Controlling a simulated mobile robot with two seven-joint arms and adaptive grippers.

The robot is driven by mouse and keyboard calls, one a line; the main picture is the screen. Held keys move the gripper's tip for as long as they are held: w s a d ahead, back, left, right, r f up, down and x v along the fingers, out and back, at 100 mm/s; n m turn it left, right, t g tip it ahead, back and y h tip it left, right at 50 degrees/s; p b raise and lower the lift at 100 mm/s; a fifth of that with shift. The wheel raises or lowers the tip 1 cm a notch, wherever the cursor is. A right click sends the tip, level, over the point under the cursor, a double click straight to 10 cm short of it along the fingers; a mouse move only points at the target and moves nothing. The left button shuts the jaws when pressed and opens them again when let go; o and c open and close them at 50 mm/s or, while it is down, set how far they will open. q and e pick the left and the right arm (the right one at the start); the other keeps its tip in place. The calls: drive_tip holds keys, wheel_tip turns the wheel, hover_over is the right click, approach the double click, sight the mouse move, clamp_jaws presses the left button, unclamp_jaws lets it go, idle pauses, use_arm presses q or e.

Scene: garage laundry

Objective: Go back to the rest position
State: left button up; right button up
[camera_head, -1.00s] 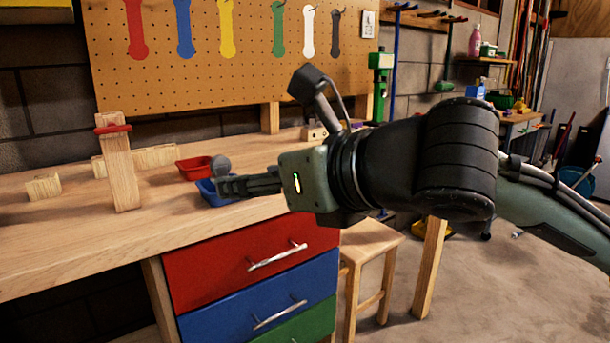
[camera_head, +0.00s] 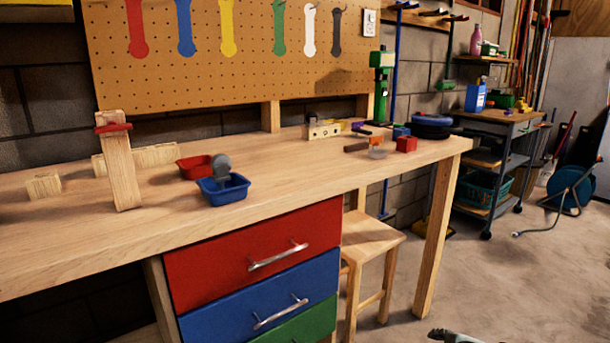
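Only a small grey-green piece of my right arm shows at the bottom edge, right of centre. My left arm is out of view.
A wooden post with a red band (camera_head: 119,168) stands at the bench's left. Several small items, among them a red block (camera_head: 406,144), lie at its right end. A stool (camera_head: 371,236) stands beside the drawers (camera_head: 252,256). The floor (camera_head: 505,275) at right is largely clear.

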drive_tip(key=s+d+f+m+g+h, duration=0.25)
drive_tip(key=s+d+f+m, duration=0.25)
drive_tip(key=s+d+f, duration=0.5)
drive_tip(key=s+d+f+m+g+h, duration=0.2)
drive_tip(key=s+d+f+m+g, duration=0.15)
drive_tip(key=s+d+f, duration=0.5)
drive_tip(key=s+a+f+m+y, duration=0.1)
drive_tip(key=s+a+y, duration=0.1)
drive_tip(key=a, duration=0.6)
drive_tip(key=s+a+f+m+y, duration=0.1)
drive_tip(key=s+a+f+m, duration=0.1)
drive_tip(key=a, duration=0.7)
drive_tip(key=shift+s+a+f+y, duration=0.15)
drive_tip(key=shift+s+a+y, duration=0.05)
drive_tip(key=shift+s+y, duration=0.2)
drive_tip(key=shift+s+m, duration=0.1)
drive_tip(key=shift+m, duration=0.15)
drive_tip(key=shift+c, duration=0.2)
